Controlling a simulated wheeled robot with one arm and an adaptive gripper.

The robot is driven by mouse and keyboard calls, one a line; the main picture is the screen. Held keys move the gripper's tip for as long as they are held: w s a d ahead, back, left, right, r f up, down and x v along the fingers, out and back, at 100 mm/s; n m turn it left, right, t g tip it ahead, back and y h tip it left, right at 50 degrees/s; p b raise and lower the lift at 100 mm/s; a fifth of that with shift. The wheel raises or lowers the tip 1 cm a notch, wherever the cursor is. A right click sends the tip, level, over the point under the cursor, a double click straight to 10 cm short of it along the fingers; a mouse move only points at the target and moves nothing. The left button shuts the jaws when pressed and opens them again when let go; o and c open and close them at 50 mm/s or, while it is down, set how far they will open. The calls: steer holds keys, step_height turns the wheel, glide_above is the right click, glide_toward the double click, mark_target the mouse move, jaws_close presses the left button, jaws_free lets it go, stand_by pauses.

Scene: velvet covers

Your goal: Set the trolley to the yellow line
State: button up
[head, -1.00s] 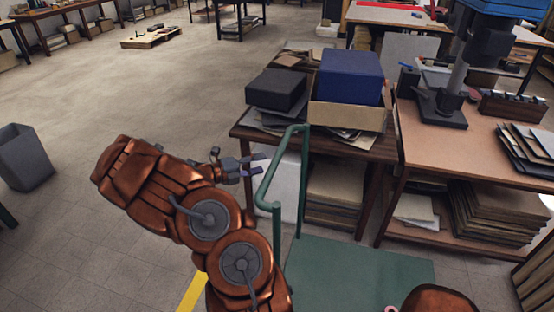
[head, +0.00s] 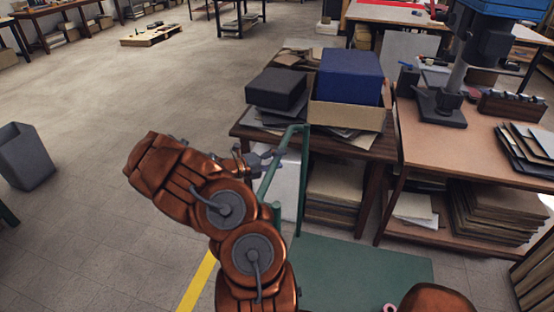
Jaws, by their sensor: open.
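The green trolley stands in front of the work tables, with its flat green deck (head: 365,272) at the lower middle and its tubular green handle (head: 304,165) rising at the deck's left end. A yellow line (head: 199,284) runs on the floor to the left of the trolley, partly hidden by my arm. My gripper (head: 268,158) is open beside the upper left part of the handle, its fingers pointing toward the bar. I cannot tell whether the fingers touch or surround the bar.
A wooden table (head: 376,148) with a blue box (head: 349,77) and a dark box (head: 276,89) stands behind the trolley. A workbench (head: 450,150) with a drill press is to its right. A grey bin (head: 26,157) stands at far left. The floor at left is open.

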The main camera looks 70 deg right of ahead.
jaws_close()
stand_by(0.3)
stand_by(0.3)
